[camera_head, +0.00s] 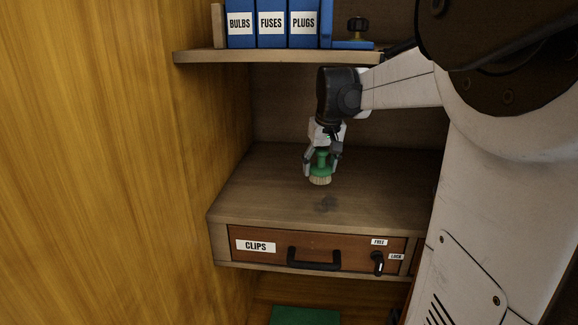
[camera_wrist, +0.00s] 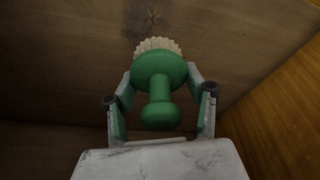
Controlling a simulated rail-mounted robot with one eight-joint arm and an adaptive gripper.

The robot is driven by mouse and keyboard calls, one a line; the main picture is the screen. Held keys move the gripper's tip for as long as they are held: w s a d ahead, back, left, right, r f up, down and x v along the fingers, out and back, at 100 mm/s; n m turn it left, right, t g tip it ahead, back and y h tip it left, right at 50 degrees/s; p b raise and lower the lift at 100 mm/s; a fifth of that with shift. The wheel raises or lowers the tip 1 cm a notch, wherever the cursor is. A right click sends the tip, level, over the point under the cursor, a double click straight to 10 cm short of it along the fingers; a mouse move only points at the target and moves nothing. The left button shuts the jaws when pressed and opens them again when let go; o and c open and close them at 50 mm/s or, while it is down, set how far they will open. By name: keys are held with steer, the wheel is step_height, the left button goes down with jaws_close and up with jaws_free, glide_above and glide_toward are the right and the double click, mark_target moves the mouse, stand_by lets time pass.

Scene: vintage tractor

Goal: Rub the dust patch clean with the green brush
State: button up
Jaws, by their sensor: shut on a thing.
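My gripper (camera_head: 322,163) is shut on the green brush (camera_head: 321,160), with a finger on each side of it. The brush hangs upright with its pale bristles down, above the wooden top of the drawer cabinet. In the wrist view the brush (camera_wrist: 158,84) sits between the fingers, bristles pointing away from my palm. The dust patch (camera_head: 326,203) is a dark smudge on the cabinet top, in front of the brush and nearer the drawer. It also shows in the wrist view as a dark smear (camera_wrist: 146,14) beyond the bristles. I cannot tell whether the bristles touch the wood.
A drawer (camera_head: 300,248) labelled CLIPS has a black handle and a FREE/LOCK lever (camera_head: 377,262). A shelf (camera_head: 270,56) above holds blue binders (camera_head: 271,24). A wooden wall (camera_head: 110,160) stands at left. The cabinet top around the patch is clear.

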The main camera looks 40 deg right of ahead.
steer(key=b, duration=0.2)
glide_above(317, 196)
steer(key=s+a, duration=0.1)
steer(key=s, duration=0.1)
steer(key=shift+s+a+x, duration=0.1)
steer(key=shift+s+x, duration=0.05)
steer(key=shift+x, duration=0.85)
steer(key=shift+s+a+x, duration=0.1)
steer(key=shift+s+x, duration=0.05)
steer(key=shift+x, duration=0.8)
steer(key=shift+f, duration=0.2)
steer(key=shift+f+b, duration=0.3)
steer(key=shift+f, duration=0.5)
steer(key=shift+f+b, duration=0.3)
steer(key=shift+f, duration=0.35)
steer(key=shift+a, duration=0.1)
steer(key=shift+s+a+r+p, duration=0.15)
steer(key=shift+s+a+p, duration=0.15)
steer(key=shift+w+d, duration=0.65)
